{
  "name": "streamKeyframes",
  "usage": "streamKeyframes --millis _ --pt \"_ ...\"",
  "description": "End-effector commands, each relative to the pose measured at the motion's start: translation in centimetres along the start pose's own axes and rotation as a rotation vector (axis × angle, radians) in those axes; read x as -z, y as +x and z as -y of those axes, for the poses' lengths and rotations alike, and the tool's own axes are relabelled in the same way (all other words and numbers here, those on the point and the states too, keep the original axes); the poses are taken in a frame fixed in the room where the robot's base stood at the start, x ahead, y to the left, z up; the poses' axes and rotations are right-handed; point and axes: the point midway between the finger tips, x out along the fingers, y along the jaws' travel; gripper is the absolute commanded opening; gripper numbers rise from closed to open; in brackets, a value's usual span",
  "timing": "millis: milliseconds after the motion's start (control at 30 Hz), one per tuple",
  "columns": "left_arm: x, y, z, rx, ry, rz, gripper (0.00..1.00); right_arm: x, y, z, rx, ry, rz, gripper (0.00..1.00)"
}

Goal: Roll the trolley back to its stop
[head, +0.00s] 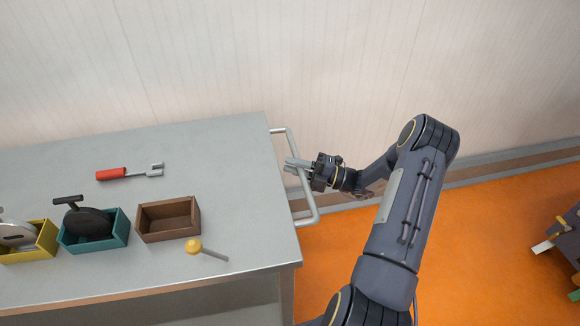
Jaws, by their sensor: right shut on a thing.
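The trolley (235,150) has a grey metal top and fills the left half of the head view. Its handle (309,206), a pale metal bar, sticks out from its right end. My right gripper (292,164) is shut on the handle's long bar, near the middle. The fingers cover a short part of the bar. My left gripper is not in view. No stop can be made out in this view.
On the trolley lie a red-handled tool (112,174), a yellow-headed tool (194,246), an empty brown box (150,234), a teal box (112,240) and a yellow box (42,255), both holding tools. A wall runs behind. Orange floor (480,240) is open at right, with an object (565,235) at the edge.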

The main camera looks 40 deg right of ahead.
Motion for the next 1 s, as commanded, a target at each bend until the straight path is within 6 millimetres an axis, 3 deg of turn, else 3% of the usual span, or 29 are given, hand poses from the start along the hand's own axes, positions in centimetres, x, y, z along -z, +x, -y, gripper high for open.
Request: streamKeyframes --millis 333,367,500,800,1000 --pt "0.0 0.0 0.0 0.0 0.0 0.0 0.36 -0.2 -0.4 0.1 0.005 -0.002 0.006 0.0" --pt "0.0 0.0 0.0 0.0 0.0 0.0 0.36 -0.2 -0.4 0.0 0.005 -0.002 0.006 0.22" --pt "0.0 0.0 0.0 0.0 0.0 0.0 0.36 -0.2 -0.3 0.0 0.004 -0.002 0.005 0.4" --pt "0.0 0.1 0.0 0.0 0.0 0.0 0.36 -0.1 -0.5 0.0 0.002 -0.002 0.004 0.4" --pt "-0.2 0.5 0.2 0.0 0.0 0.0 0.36 -0.2 -3.1 0.1 0.004 -0.002 0.007 0.4"
